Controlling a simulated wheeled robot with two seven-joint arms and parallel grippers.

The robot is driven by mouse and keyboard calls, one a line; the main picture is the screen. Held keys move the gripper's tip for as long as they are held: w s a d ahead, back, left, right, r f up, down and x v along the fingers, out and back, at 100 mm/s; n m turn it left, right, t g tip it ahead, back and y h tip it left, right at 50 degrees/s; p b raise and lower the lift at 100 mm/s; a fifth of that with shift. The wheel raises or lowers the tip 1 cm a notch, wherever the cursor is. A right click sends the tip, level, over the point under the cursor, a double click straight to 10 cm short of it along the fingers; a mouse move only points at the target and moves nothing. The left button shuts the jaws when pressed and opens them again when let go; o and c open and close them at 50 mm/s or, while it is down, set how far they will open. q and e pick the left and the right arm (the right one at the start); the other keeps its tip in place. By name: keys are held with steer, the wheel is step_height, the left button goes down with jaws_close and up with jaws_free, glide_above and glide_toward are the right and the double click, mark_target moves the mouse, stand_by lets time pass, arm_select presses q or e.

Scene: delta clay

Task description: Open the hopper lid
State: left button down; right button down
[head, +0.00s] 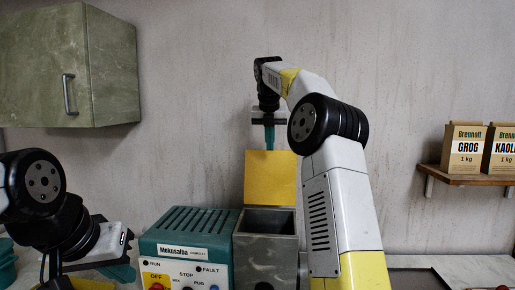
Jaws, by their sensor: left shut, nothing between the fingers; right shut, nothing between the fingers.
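The hopper (284,222) is a grey box with an open top, and I can see into its dark inside. Its yellow lid (270,180) stands upright at the back of the opening. My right gripper (269,146) points down at the top edge of the lid, with its teal fingers shut and empty. I cannot tell whether the fingertips touch the lid. My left gripper (122,272) is low at the left, shut and empty, beside the machine and apart from the lid.
A teal Mokusaiba control box (190,224) with buttons adjoins the hopper on the left. A green wall cabinet (70,68) hangs at upper left. A shelf (470,179) at right holds GROG (463,150) and KAOLIN (500,150) boxes. My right arm covers the area right of the hopper.

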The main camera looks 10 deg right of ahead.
steer(key=s+a+m, duration=0.2)
steer(key=s+m, duration=0.2)
steer(key=s, duration=0.4)
steer(key=s+a+m, duration=0.3)
steer(key=s+m, duration=0.1)
steer(key=s, duration=0.5)
steer(key=s+a+f+m+t+y, duration=0.1)
steer(key=s+f+m, duration=0.6)
steer(key=s+m, duration=0.3)
steer(key=s+a+f+m+t+y, duration=0.1)
steer(key=s+f+m+y, duration=0.1)
steer(key=s+f+m, duration=0.6)
steer(key=s+m, duration=0.3)
steer(key=m, duration=0.2)
steer(key=shift+s+a+m+y, duration=0.3)
steer(key=shift+a+m, duration=0.05)
steer(key=shift+m, duration=0.05)
